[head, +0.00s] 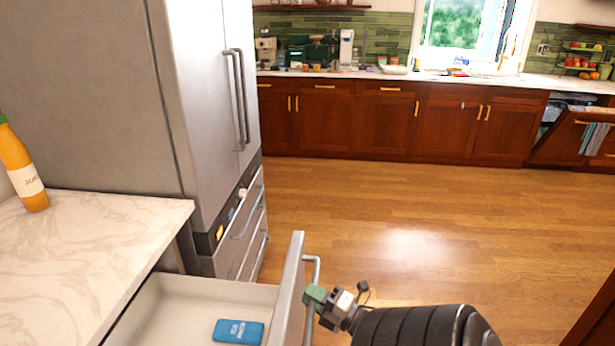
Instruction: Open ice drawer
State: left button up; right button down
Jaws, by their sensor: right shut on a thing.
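A drawer with a steel front (290,288) and a pale interior stands pulled out below the marble counter, at the bottom of the head view. A blue pack (238,331) with white lettering lies flat on its floor. The drawer's metal bar handle (316,263) is on the outer face of the front. My right gripper (314,295) comes in from the lower right and is shut on this handle; the fingers hide part of it. The near end of the drawer is cut off by the frame. My left gripper is not in view.
A steel fridge (205,95) with lower drawers (245,232) stands beyond the open drawer. An orange bottle (22,165) stands on the marble counter (90,240). The wooden floor (420,215) is clear. A dishwasher door (570,138) hangs partly open at the far right.

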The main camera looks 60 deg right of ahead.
jog(key=c, duration=1.1)
grip_release()
jog(key=shift+o, duration=0.2)
jog(key=s+f+b, duration=0.1)
jog(key=s+f, duration=0.1)
jog(key=s, duration=0.8)
jog(key=shift+s+b, duration=0.35)
jog(key=shift+b, duration=0.05)
